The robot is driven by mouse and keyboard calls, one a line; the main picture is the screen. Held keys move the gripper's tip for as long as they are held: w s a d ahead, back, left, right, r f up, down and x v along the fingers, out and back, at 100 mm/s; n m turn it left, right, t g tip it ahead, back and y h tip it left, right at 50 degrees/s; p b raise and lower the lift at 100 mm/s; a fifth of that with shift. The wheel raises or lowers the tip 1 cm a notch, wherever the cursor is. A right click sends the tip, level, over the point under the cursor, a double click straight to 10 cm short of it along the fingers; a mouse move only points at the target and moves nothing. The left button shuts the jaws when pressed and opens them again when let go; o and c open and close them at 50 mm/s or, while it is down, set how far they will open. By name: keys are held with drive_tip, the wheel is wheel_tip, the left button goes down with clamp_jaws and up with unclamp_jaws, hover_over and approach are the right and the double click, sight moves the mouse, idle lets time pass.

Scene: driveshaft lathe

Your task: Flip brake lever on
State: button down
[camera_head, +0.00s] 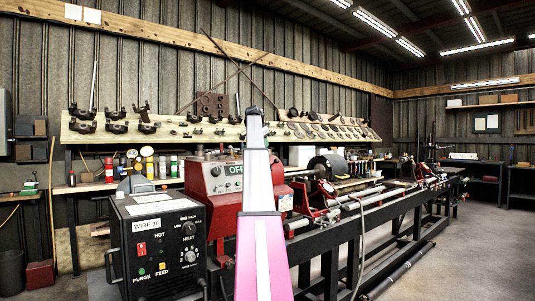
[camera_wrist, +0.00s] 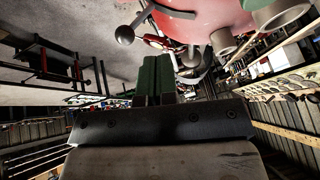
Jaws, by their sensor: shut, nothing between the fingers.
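The red lathe headstock (camera_head: 213,190) stands behind my arm in the head view, with a small "OFF" label on it. In the wrist view, which looks upside down, the red housing (camera_wrist: 205,18) fills the top. A metal lever with a dark ball knob (camera_wrist: 125,34) sticks out at its left side. I cannot tell for sure that this is the brake lever. My gripper (camera_wrist: 155,62) points toward the housing, with its two green-and-dark fingers together and empty. The knob appears left of and beyond the fingertips, apart from them. My arm hides part of the headstock in the head view.
A black welder box (camera_head: 160,245) labelled "WIRE 30" stands at the front left. The long lathe bed (camera_head: 380,215) runs off to the right. A tool board (camera_head: 90,132) hangs behind. Open floor (camera_head: 455,250) lies at the right.

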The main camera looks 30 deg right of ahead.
drive_tip(key=v, duration=0.4)
drive_tip(key=shift+s+r, duration=0.1)
drive_tip(key=shift+r, duration=0.1)
idle(0.3)
